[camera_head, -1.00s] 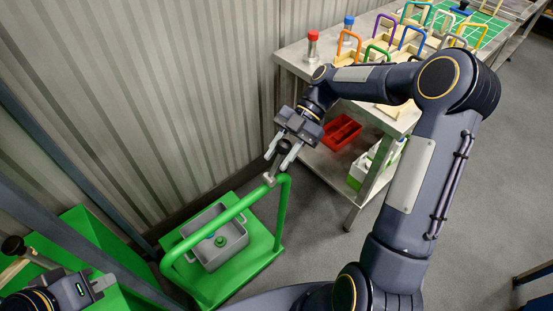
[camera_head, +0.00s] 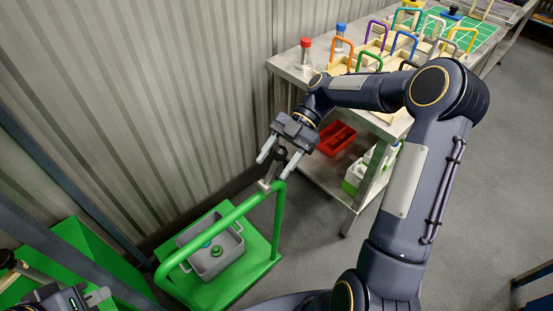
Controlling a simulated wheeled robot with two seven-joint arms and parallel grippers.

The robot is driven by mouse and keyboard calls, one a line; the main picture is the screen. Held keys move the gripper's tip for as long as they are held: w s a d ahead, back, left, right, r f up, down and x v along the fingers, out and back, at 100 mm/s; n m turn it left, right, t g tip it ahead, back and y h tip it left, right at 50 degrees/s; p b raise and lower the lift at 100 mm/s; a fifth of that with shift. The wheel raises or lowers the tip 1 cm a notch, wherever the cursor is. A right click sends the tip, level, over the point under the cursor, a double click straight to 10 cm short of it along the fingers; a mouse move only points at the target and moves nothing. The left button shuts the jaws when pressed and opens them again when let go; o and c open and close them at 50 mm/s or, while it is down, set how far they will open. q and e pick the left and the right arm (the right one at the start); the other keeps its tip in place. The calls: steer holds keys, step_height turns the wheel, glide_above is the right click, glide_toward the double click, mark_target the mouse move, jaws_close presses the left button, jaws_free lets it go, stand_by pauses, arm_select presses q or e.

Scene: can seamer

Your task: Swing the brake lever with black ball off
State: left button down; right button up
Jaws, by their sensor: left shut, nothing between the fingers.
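A black ball (camera_head: 280,153) tops a short lever fixed by a grey clamp (camera_head: 265,185) to the green cart's handle rail (camera_head: 236,213). My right gripper (camera_head: 276,164) is open above the rail, with one finger on either side of the ball. There is visible room between the fingers and the ball. My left gripper (camera_head: 96,298) is at the bottom left, shut and empty, partly cut off by the frame edge. Another dark knob (camera_head: 7,259) on a pale bar shows at the left edge.
The green cart (camera_head: 242,272) carries a grey bin (camera_head: 220,258). A steel table (camera_head: 292,70) with colored handles stands at the back right, a red bin (camera_head: 337,138) on its lower shelf. A corrugated wall (camera_head: 130,110) runs behind the cart.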

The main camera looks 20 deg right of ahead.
steer(key=v, duration=0.7)
steer(key=shift+w+d+r+b, duration=0.2)
steer(key=shift+d+b, duration=0.05)
steer(key=shift+b, duration=0.05)
stand_by(0.3)
